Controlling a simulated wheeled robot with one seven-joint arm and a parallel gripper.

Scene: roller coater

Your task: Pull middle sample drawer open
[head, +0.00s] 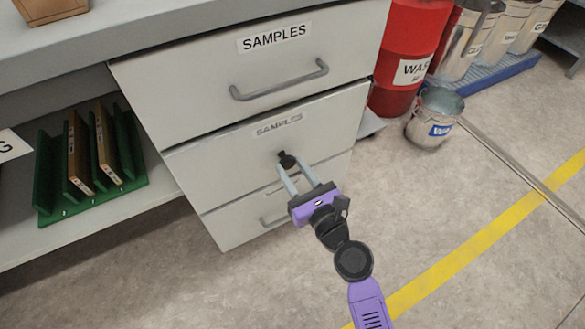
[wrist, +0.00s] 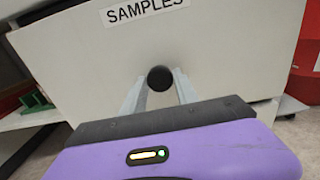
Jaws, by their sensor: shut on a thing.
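The middle sample drawer (head: 225,155) is the second of three stacked pale drawers in the head view. It has a SAMPLES label and a small dark round knob (head: 287,159). My gripper (head: 289,168), with a purple body and grey fingers, is shut on this knob. In the wrist view the knob (wrist: 160,78) sits between the two fingertips, in front of the drawer face (wrist: 225,60). I cannot see clearly whether the drawer stands out from the cabinet.
The top drawer (head: 200,85) and the bottom drawer (head: 235,225) have bar handles. A green rack (head: 50,185) with boards stands on a shelf at the left. A red drum (head: 405,40) and a metal bucket (head: 432,115) stand at the right. The floor in front is clear.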

